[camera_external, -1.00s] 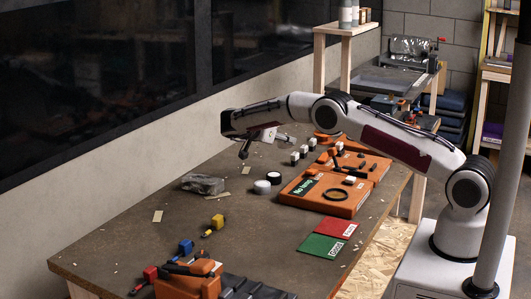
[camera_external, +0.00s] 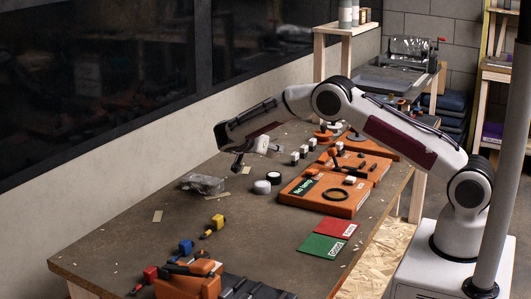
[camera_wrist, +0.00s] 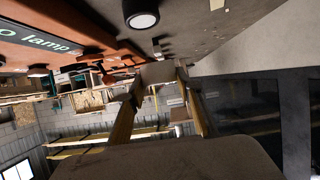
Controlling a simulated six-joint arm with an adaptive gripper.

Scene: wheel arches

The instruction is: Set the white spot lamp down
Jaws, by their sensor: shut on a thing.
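My gripper (camera_external: 275,149) is low over the table's middle in the external view, pointing toward the far end. In the wrist view its two fingers (camera_wrist: 158,80) close on a small pale block at their tips, which looks like the white spot lamp (camera_wrist: 158,72). The lamp is shaded there and hard to make out in the external view. I cannot tell whether it touches the table. An orange board (camera_external: 330,207) marked "No lamp" lies right of the gripper, with a black ring on it.
Small white blocks (camera_external: 303,150) stand beyond the gripper. Two round pieces (camera_external: 262,187) and a grey clear-looking item (camera_external: 203,184) lie nearer. Green (camera_external: 321,246) and red (camera_external: 341,229) cards lie at the right edge. The table's left middle is mostly bare.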

